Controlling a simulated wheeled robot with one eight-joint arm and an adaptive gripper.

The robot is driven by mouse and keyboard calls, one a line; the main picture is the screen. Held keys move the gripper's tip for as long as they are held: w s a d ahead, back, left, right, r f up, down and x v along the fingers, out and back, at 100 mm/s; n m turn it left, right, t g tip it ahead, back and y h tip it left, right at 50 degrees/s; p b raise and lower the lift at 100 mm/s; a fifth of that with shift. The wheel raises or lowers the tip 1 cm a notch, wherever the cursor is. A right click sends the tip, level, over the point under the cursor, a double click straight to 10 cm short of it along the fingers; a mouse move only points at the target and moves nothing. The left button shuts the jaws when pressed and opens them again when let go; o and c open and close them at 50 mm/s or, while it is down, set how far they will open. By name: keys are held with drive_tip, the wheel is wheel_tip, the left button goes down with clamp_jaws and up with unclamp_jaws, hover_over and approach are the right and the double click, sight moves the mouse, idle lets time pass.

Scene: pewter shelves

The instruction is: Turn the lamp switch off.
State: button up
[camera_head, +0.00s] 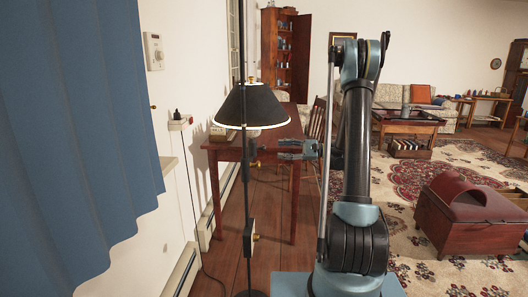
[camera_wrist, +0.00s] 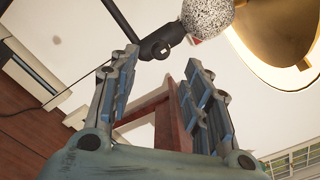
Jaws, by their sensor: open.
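The floor lamp has a black cone shade (camera_head: 250,106) with a bright rim, on a thin black pole (camera_head: 246,205). A small brass knob (camera_head: 255,163) sits on the pole below the shade. My gripper (camera_head: 281,149) is open and empty, to the right of the pole and just below the shade. In the wrist view, a black lamp fitting (camera_wrist: 162,44) with a small round end lies just beyond the open fingers (camera_wrist: 162,70). A speckled bulb (camera_wrist: 207,16) and the shade's gold inside (camera_wrist: 272,38) are at upper right. I cannot tell which small part is the switch.
A reddish wooden table (camera_head: 275,137) stands behind the lamp. A blue curtain (camera_head: 70,130) hangs at the left, near a wall heater (camera_head: 184,271). A red wooden chest (camera_head: 468,220) stands on the rug at right. Some wooden floor (camera_head: 285,255) is clear.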

sight(264, 149)
drive_tip(key=a, duration=0.9)
drive_tip(key=shift+w, duration=0.2)
clamp_jaws()
